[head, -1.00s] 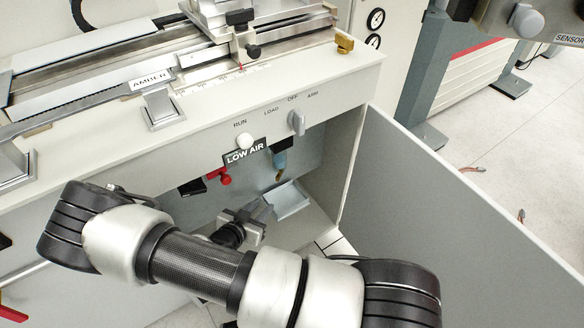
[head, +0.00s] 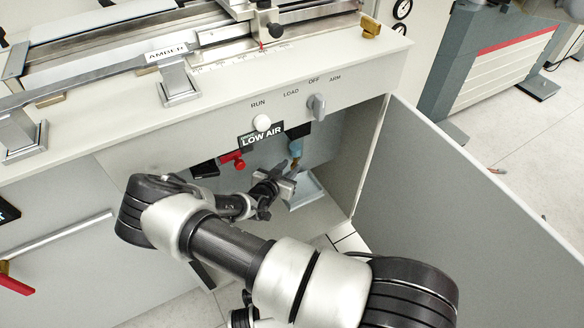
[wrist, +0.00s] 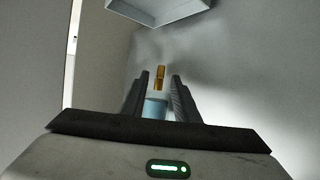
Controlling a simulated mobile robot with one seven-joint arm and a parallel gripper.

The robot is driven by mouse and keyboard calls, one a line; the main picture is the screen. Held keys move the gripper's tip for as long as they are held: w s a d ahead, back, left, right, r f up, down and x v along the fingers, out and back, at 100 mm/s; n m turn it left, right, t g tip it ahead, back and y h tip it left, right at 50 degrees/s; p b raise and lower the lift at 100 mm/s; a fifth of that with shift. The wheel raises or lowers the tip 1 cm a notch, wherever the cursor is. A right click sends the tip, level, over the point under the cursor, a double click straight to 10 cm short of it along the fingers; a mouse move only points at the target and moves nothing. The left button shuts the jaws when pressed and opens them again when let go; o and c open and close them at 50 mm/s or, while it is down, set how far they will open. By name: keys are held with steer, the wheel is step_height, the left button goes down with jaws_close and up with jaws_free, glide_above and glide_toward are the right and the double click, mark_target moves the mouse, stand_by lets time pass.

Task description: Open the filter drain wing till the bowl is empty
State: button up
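The filter bowl (head: 296,148) is pale blue and hangs under the panel inside the open cabinet. A small brass drain wing (head: 295,163) is at its lower end. My gripper (head: 286,181) is just below and left of the wing in the head view. In the wrist view, my two dark fingers (wrist: 160,95) are apart, with the blue bowl (wrist: 156,108) and brass wing (wrist: 160,77) showing between and beyond them. I cannot tell whether a finger touches either. The liquid level in the bowl cannot be made out.
A grey tray (head: 308,190) lies below the bowl. The cabinet door (head: 450,210) stands open on the right. A red valve handle (head: 232,161) and LOW AIR sign (head: 261,140) are left of the bowl. A selector knob (head: 317,105) sits on the panel above.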

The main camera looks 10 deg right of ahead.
steer(key=shift+x, duration=1.15)
jaws_close()
